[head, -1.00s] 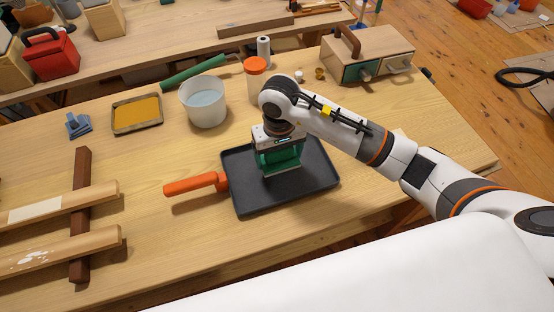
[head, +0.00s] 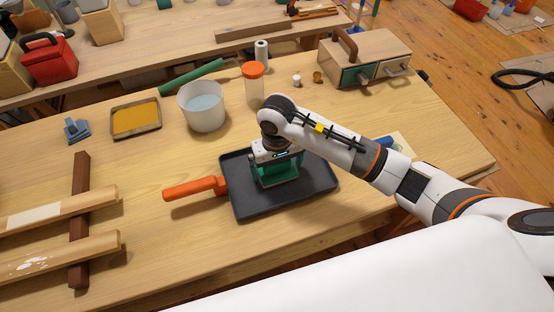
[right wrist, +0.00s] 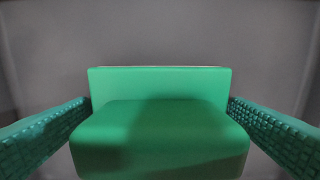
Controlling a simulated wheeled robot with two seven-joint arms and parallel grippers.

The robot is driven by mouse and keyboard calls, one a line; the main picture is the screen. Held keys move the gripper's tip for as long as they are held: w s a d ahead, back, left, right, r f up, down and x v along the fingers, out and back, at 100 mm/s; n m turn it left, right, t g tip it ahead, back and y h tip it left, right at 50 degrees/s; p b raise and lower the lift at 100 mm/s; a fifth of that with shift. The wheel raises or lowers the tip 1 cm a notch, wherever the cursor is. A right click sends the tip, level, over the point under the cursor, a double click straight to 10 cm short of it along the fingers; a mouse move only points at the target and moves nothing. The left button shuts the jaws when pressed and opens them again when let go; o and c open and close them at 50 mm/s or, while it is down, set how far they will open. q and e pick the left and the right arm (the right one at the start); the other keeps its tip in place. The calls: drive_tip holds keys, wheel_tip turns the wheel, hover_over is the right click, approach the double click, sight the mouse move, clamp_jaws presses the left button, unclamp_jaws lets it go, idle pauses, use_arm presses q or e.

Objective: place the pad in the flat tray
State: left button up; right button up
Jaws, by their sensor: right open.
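The green pad (head: 274,178) sits on the dark flat tray (head: 308,196), near its middle. In the right wrist view the pad (right wrist: 160,135) is a green block with a raised upright part, against the grey tray floor (right wrist: 160,35). My right gripper (head: 275,165) is over the pad, pointing down. Its teal fingers stand on either side of the pad in the wrist view, open around it. The gripper hides part of the pad in the head view. My left gripper is not in view.
An orange handle (head: 195,189) sticks out left of the tray. A white bucket (head: 203,112), an orange-lidded jar (head: 254,88) and a yellow paint tray (head: 136,118) stand behind. Wooden rails (head: 60,212) lie at left. The bench's front middle is clear.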

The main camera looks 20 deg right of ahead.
wheel_tip(320, 180, up, 12)
drive_tip(key=shift+r+b, duration=0.1)
drive_tip(key=shift+b, duration=1)
